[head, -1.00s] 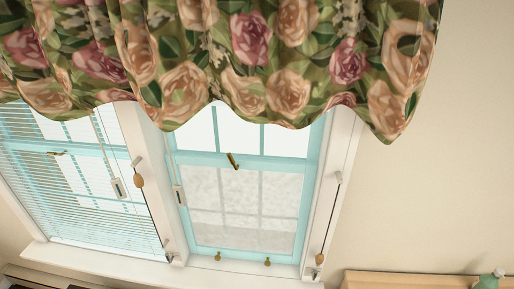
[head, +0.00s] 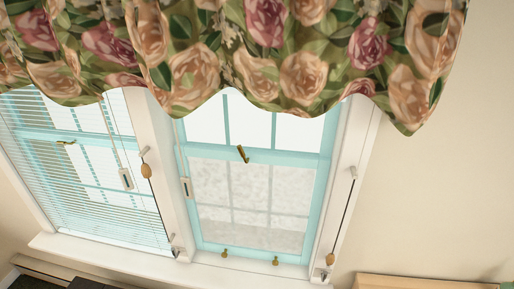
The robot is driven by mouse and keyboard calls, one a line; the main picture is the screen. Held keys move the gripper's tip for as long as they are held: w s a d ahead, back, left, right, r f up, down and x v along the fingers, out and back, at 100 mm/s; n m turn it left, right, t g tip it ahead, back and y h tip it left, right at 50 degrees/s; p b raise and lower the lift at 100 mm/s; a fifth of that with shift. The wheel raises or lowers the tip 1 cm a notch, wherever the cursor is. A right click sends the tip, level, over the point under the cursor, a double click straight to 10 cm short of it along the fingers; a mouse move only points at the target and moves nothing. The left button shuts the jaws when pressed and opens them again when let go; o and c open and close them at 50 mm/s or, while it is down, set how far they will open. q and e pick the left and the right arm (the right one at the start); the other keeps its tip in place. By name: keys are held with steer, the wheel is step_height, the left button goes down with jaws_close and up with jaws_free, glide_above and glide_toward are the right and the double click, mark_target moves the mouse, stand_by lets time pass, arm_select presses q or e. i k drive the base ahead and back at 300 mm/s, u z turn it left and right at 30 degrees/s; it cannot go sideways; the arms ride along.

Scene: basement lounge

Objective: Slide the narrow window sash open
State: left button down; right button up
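The narrow window sash (head: 257,253) has a light blue frame with several panes and sits in a white casing right of the middle. Its bottom rail rests down at the sill, so the lower sash looks closed. Two small brass lifts stand on that rail, a left one (head: 224,253) and a right one (head: 276,260). A brass latch (head: 242,154) sits on the meeting rail and is tilted. Neither of my grippers shows in the head view.
A floral valance (head: 200,60) hides the window tops. A wider window with blinds (head: 80,190) is at left. Cords with wooden tassels (head: 146,171) hang beside the windows. A white sill (head: 200,272) runs below. A wooden top edge (head: 420,281) shows at lower right.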

mark_target(259, 209)
steer(key=k, duration=1.05)
steer(key=u, duration=0.4)
steer(key=i, duration=0.65)
steer(key=z, duration=0.1)
